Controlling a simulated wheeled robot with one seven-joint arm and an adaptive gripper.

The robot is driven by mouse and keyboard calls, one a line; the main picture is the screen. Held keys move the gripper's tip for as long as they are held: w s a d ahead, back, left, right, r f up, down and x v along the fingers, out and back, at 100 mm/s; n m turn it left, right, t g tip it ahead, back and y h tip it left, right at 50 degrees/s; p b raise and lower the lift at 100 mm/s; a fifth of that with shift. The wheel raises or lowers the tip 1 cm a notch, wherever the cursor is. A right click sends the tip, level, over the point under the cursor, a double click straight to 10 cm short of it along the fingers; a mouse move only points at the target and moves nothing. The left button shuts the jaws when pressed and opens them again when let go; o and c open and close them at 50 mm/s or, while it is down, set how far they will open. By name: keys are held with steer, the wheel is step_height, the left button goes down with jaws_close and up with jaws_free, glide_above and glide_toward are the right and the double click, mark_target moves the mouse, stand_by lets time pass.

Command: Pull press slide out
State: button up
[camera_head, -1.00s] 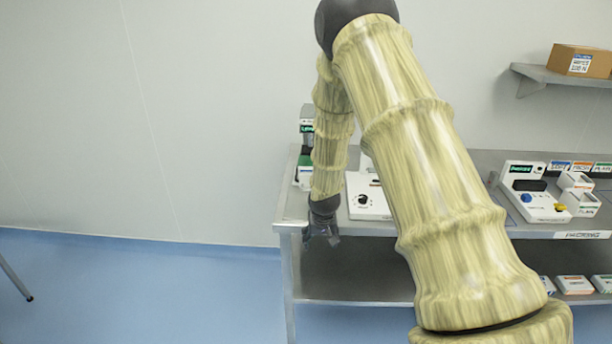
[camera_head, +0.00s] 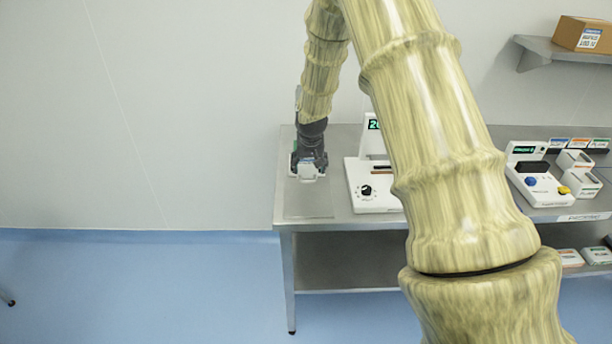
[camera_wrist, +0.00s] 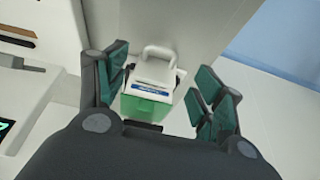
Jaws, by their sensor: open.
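My gripper (camera_head: 308,172) is over the left end of the steel table, pointing down in front of the press. It hides most of the press in the head view. In the wrist view, a white slide with a loop handle (camera_wrist: 160,54) and a blue-printed label lies between the fingers of my open gripper (camera_wrist: 158,82). A green block (camera_wrist: 146,106) is at the slide's near end. The fingers stand on both sides of the slide, with gaps visible; contact is not visible.
A white machine with a black knob (camera_head: 366,190) stands right of my gripper on the table (camera_head: 305,208). Further right is a white console with blue and yellow buttons (camera_head: 535,182) and small bins. A cardboard box (camera_head: 582,34) sits on a wall shelf. The table's front left is clear.

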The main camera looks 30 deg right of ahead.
steer(key=x, duration=0.2)
steer(key=p+x, duration=0.1)
steer(key=x, duration=0.1)
steer(key=p+x, duration=0.1)
steer(key=x, duration=0.1)
steer(key=shift+w+r, duration=0.1)
steer(key=shift+w, duration=0.2)
steer(key=shift+s+d+f+p, duration=0.1)
steer(key=shift+s+f+p, duration=0.1)
steer(key=shift+f+p, duration=0.15)
steer(key=shift+p+x, duration=0.4)
steer(key=shift+x, duration=0.95)
steer(key=shift+r, duration=0.15)
